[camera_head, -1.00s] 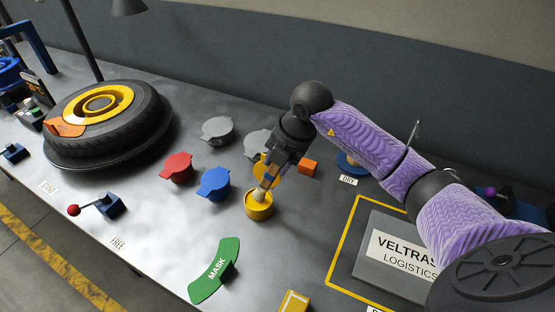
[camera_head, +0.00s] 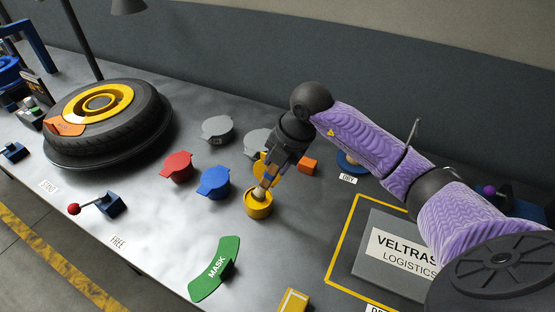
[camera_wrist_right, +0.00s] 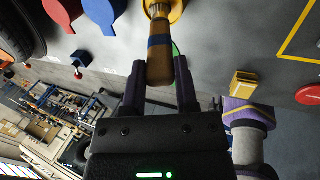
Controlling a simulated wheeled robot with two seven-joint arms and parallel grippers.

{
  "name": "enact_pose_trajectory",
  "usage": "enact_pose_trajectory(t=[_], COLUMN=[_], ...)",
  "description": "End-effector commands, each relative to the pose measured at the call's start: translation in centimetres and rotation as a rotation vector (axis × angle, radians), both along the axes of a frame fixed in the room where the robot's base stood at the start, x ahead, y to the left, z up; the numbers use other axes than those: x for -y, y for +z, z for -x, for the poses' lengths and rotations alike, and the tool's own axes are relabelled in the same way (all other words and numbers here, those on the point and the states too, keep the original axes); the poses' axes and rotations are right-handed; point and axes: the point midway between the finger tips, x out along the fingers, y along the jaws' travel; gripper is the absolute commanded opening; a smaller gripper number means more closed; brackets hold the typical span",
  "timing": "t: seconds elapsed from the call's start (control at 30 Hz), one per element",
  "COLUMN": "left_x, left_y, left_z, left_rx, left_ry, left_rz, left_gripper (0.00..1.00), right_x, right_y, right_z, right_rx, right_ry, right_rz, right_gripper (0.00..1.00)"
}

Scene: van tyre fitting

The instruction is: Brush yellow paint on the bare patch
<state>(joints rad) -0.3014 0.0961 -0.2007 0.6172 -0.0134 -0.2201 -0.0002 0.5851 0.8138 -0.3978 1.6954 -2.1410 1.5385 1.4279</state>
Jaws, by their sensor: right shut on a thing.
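My right gripper (camera_head: 272,172) is shut on the wooden handle of a paint brush (camera_head: 264,185). The brush points down into the open yellow paint pot (camera_head: 258,207), its bristles mostly hidden inside. In the right wrist view the brush handle (camera_wrist_right: 160,60) sits between the fingers, with a blue band around it. The wheel (camera_head: 150,120) lies flat on a dark round stand at the left, with a yellow rim (camera_head: 122,97) and an orange piece (camera_head: 66,127) on its near left side. I cannot make out the bare patch. My left gripper is not in view.
Red (camera_head: 177,168), blue (camera_head: 214,184) and grey (camera_head: 218,129) lidded pots stand between wheel and brush. A green MASK piece (camera_head: 216,270) lies at the front. A red-knobbed lever (camera_head: 100,205) stands before the wheel. A lamp (camera_head: 128,6) hangs above. The table's front middle is mostly clear.

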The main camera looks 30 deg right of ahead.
Motion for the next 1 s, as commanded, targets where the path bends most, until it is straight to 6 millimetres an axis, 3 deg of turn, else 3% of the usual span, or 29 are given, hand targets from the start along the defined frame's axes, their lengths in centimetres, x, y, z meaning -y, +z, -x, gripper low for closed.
enact_pose_trajectory(t=[0.37, 1.0], left_x=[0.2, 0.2], left_y=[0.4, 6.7], left_z=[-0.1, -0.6], left_rx=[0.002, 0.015], left_ry=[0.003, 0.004], left_rz=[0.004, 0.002], left_gripper=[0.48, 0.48], right_x=[0.0, 0.0], right_y=[0.3, 7.2], right_z=[0.1, 0.0], right_rx=[-0.004, -0.001], right_ry=[0.001, 0.0], right_rz=[0.0, 0.0], right_gripper=[0.0, 0.0])
